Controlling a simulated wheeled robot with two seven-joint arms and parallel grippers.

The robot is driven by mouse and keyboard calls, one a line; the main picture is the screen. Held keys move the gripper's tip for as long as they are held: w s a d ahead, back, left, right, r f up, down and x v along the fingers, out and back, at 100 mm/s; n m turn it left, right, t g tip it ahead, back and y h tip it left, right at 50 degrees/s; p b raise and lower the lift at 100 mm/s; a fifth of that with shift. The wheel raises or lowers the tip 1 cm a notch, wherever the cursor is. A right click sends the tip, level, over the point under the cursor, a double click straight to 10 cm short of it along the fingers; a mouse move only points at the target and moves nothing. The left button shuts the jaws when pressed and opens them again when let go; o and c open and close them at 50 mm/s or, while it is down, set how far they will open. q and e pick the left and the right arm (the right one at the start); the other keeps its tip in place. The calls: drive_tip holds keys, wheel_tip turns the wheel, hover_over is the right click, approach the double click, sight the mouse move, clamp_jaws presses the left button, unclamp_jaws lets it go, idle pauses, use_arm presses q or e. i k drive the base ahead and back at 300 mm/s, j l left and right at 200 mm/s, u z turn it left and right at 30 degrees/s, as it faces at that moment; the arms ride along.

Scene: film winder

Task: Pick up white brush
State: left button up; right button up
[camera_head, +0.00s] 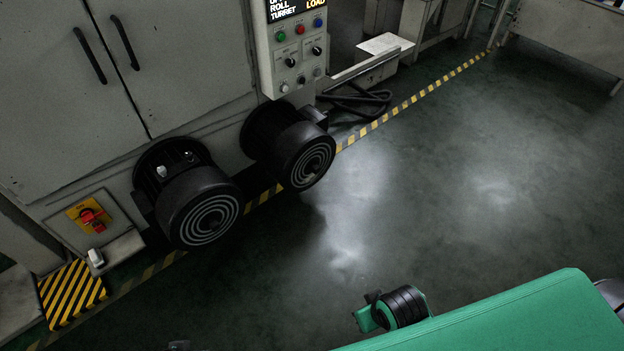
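I cannot clearly make out a white brush. A small pale object (95,258) stands on a low ledge at the lower left, beside the yellow and red switch; it is too small to tell whether it is a brush. Another small pale piece (162,171) shows on top of the left black motor. Neither of my grippers can be made out in the head view.
Two black motors (210,218) (311,163) jut from the grey cabinet (190,60). A control panel (292,50) hangs above. The dark floor (450,180) is open beyond the yellow-black line.

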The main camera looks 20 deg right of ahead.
sight(96, 256)
drive_tip(key=u, duration=1.3)
drive_tip(key=i+z, duration=0.1)
drive_tip(key=i, duration=0.2)
